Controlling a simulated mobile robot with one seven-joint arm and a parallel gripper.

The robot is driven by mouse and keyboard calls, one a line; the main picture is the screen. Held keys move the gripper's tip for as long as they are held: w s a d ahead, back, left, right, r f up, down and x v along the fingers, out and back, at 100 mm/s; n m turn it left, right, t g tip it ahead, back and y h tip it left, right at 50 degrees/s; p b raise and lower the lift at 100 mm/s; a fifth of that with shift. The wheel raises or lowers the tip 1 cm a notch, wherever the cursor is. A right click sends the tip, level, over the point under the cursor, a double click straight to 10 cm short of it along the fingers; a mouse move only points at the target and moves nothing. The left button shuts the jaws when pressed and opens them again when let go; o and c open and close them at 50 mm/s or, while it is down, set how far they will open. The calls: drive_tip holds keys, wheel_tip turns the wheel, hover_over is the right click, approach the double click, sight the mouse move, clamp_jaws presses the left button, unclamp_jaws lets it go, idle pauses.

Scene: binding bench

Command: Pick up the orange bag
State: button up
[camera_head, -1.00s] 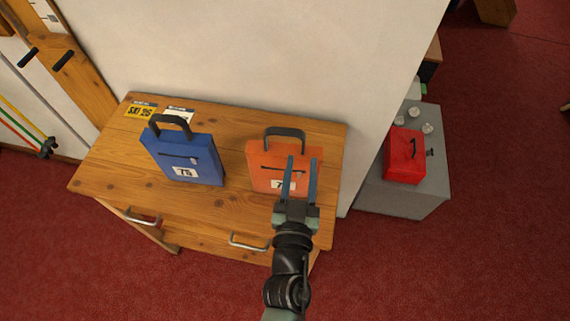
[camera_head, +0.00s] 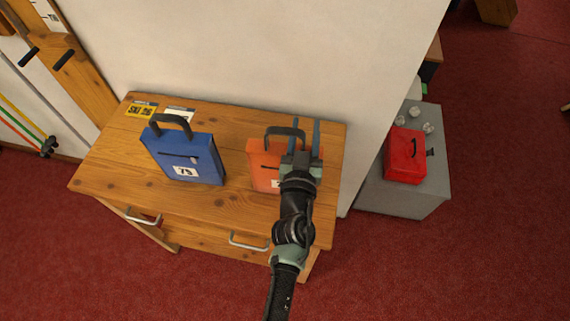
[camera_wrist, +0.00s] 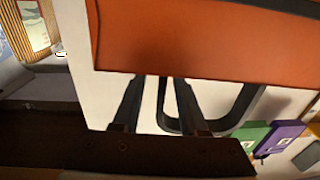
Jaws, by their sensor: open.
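The orange bag (camera_head: 259,163) stands on the right part of the wooden table, its dark handle (camera_head: 283,130) arching up from its top. My gripper (camera_head: 306,121) is open at the handle's right end, with my wrist covering the right of the bag's front and part of its label. In the wrist view the orange bag (camera_wrist: 200,45) fills the top, and the handle (camera_wrist: 205,130) loops below it. My open gripper (camera_wrist: 161,78) points at the bag's edge there. One side of the handle appears between the fingers; I cannot tell whether they touch it.
A blue bag (camera_head: 180,158) stands left on the wooden table (camera_head: 200,205), near a yellow label (camera_head: 141,111). The wall (camera_head: 250,55) rises behind. A red bag (camera_head: 404,160) sits on a grey cabinet (camera_head: 425,195) to the right. Bare tabletop lies between the blue and orange bags.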

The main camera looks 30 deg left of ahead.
clamp_jaws()
idle(1.2)
drive_tip(key=shift+r, duration=0.1)
